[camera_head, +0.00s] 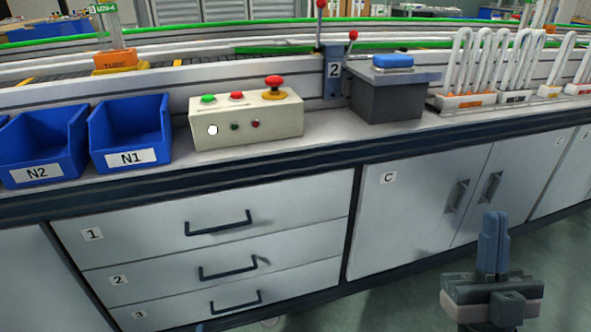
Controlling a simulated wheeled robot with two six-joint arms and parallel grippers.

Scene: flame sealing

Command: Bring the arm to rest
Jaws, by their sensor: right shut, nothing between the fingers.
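My right gripper (494,243) shows at the lower right of the head view. Its blue fingers point up and are closed together with nothing between them. It is in the air in front of the cabinet marked C (410,215), below the level of the counter top.
The counter (330,133) holds blue bins N2 (40,143) and N1 (130,132), a button box (245,118) and a grey box with a blue top (388,95). White looped racks (485,75) stand at right. Handled drawers (215,225) are below. The floor is clear at right.

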